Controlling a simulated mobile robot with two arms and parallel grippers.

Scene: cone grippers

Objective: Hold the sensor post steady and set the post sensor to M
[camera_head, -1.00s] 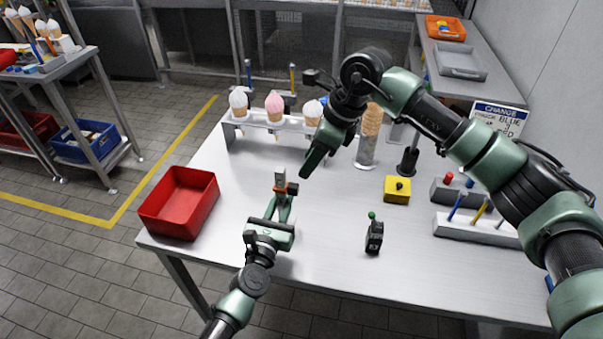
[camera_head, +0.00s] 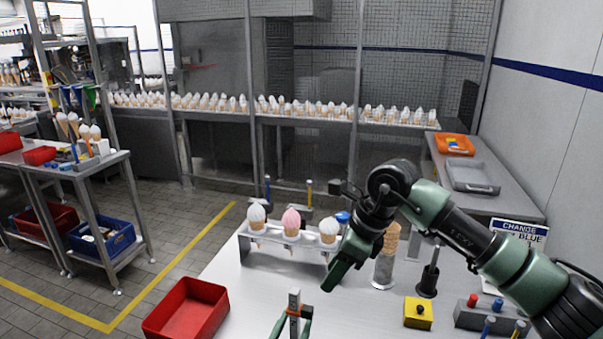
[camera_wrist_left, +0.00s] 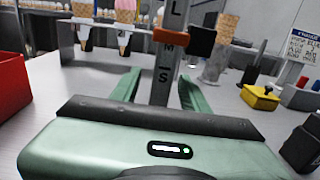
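The sensor post (camera_head: 294,302) is a grey upright post on the table, marked L, M and S from top to bottom in the left wrist view (camera_wrist_left: 163,88). The post sensor (camera_wrist_left: 184,37), an orange band with a black block at its right, sits on it between L and M, just above the M. My left gripper (camera_wrist_left: 160,88) is open, with one green finger on each side of the post's lower part and gaps visible. My right gripper (camera_head: 332,280) hangs to the right of the post top, apart from it. It is seen side-on, so its opening is unclear.
A red bin (camera_head: 187,312) stands left of the post. Behind it is a rack (camera_head: 262,240) of ice cream cones. A cone stack (camera_head: 387,262), a yellow button box (camera_head: 418,312), a dark upright holder (camera_head: 428,280) and a sign (camera_head: 519,235) stand at the right.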

